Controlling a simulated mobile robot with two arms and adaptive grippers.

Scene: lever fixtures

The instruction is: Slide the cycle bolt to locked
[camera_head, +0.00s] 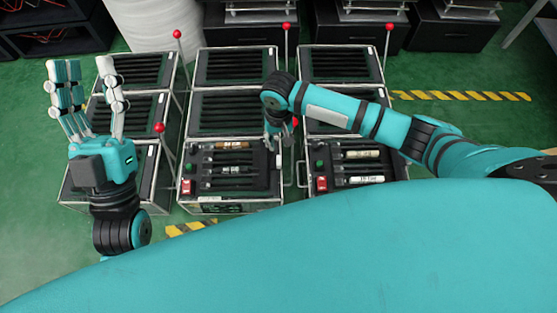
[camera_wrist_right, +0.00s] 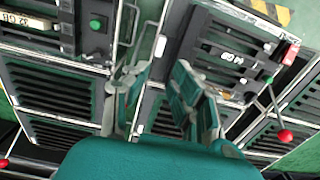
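My left gripper (camera_head: 84,78) is raised at the left of the head view, its fingers spread and empty. My right gripper (camera_head: 278,128) points down between the middle and right fixtures, close to a red lever knob (camera_head: 293,121). In the right wrist view its two fingers (camera_wrist_right: 160,72) stand apart with nothing seen held between them. I cannot single out the cycle bolt for certain. Bent metal rods (camera_head: 301,173) stand in the gap between the two front panels, and they also show near the fingertips in the right wrist view (camera_wrist_right: 133,28).
The middle front panel (camera_head: 222,192) and the right front panel carry slotted tracks, labels, green buttons (camera_head: 320,164) and red blocks (camera_head: 321,184). Several red-knobbed levers (camera_head: 286,26) rise beside the slatted fixtures.

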